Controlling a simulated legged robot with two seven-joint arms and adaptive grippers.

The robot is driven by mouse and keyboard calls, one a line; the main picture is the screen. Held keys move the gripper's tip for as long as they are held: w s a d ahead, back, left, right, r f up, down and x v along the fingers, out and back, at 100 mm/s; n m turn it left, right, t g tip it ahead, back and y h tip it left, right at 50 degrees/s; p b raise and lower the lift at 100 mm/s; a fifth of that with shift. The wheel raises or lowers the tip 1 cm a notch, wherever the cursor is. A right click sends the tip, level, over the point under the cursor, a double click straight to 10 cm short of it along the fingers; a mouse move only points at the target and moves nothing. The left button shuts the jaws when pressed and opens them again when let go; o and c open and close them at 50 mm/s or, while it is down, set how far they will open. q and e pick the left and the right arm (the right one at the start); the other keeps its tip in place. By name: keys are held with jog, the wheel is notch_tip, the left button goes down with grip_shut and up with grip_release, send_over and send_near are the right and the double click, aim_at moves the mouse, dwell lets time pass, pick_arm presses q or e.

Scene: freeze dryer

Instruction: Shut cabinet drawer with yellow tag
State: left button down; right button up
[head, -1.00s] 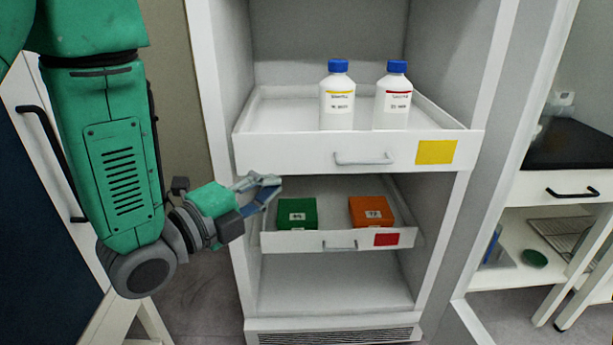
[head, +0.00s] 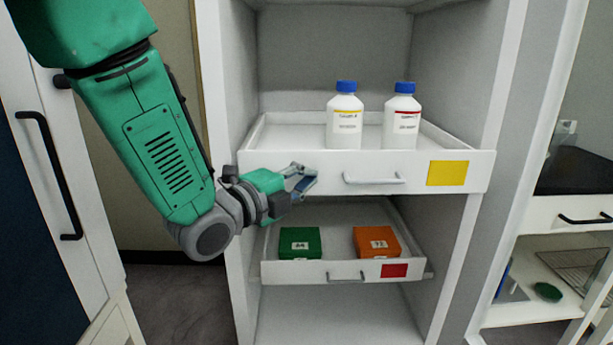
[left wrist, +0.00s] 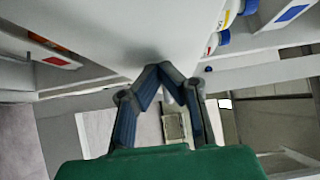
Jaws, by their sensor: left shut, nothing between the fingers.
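The drawer with the yellow tag (head: 300,160) is pulled out of the white cabinet in the head view. Its yellow tag (head: 448,173) is on the right of its front, and its handle (head: 373,179) is near the middle. Two white bottles with blue caps, one with a yellow band (head: 344,118) and one with a red band (head: 401,118), stand in it. My left gripper (head: 308,180) is shut and empty at the left part of the drawer front, left of the handle. In the left wrist view its fingertips (left wrist: 160,68) meet against a pale surface; contact is unclear. My right gripper is not in view.
Below is another pulled-out drawer with a red tag (head: 394,270), holding a green box (head: 300,243) and an orange box (head: 377,242). The cabinet's side walls flank both drawers. A bench with a black handle (head: 584,219) stands at the right.

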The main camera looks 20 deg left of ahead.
aim_at(309, 145)
pick_arm(q)
jog(key=shift+w+d+r, duration=0.15)
jog(key=shift+d, duration=0.9)
jog(key=w+a, duration=0.1)
jog(key=w, duration=0.2)
jog(key=w+a, duration=0.1)
jog(key=w, duration=0.2)
jog(key=w+a, duration=0.1)
jog(key=w, duration=0.2)
jog(key=shift+w+a+p, duration=0.1)
jog(key=shift+a+p, duration=0.15)
jog(key=shift+p, duration=0.15)
jog(key=w+a, duration=0.1)
jog(key=w, duration=0.2)
jog(key=w+a, duration=0.1)
jog(key=w, duration=0.1)
jog(key=shift+w+a, duration=0.3)
jog(key=shift+w, duration=0.05)
jog(key=shift+w+a+p, duration=0.1)
jog(key=shift+w+p, duration=0.2)
jog(key=shift+w, duration=0.25)
jog(key=shift+w+r, duration=0.15)
jog(key=shift+w, duration=0.05)
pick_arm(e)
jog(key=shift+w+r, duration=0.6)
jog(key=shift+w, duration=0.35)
pick_arm(q)
jog(key=shift+w+a, duration=0.1)
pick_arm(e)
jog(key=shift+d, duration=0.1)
